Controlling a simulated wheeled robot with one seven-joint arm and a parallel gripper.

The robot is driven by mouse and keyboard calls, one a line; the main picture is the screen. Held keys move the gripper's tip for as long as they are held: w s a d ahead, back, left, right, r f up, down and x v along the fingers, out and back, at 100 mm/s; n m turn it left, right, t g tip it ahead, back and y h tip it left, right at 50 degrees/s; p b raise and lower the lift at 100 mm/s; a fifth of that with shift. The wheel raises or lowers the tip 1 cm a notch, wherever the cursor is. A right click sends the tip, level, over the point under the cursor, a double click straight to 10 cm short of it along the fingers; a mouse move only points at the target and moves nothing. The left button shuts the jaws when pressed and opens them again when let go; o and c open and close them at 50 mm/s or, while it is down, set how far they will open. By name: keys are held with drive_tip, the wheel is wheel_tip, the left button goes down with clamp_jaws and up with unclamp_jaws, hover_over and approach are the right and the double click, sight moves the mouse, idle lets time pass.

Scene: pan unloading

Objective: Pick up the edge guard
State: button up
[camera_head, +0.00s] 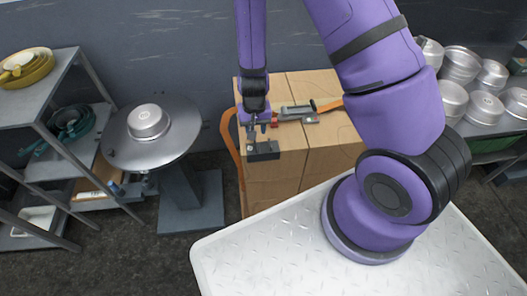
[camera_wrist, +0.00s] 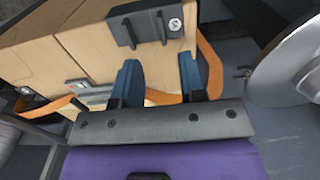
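A dark grey bracket-like piece, which looks like the edge guard (camera_head: 263,152), sits at the near left edge of the box top. In the wrist view the guard (camera_wrist: 124,29) shows its flat face, ridges and a small silver round part. It lies beyond my fingertips, apart from them. My gripper (camera_head: 257,130) points down just above the guard in the head view. In the wrist view the two blue fingers of my gripper (camera_wrist: 160,66) are spread with nothing between them.
An orange strap (camera_head: 232,142) loops down the left side of the boxes (camera_head: 322,160); its buckle (camera_head: 299,113) lies on top. A round metal table (camera_head: 117,148) with a pan (camera_head: 148,121) stands left. Shelves (camera_head: 30,85) are farther left; stacked pans (camera_head: 460,64) are at right.

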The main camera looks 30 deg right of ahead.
sight(256, 146)
drive_tip(key=shift+w+f, duration=0.15)
drive_tip(key=shift+f, duration=2.4)
drive_tip(key=shift+w+f, duration=0.15)
drive_tip(key=shift+f, duration=2.4)
clamp_jaws()
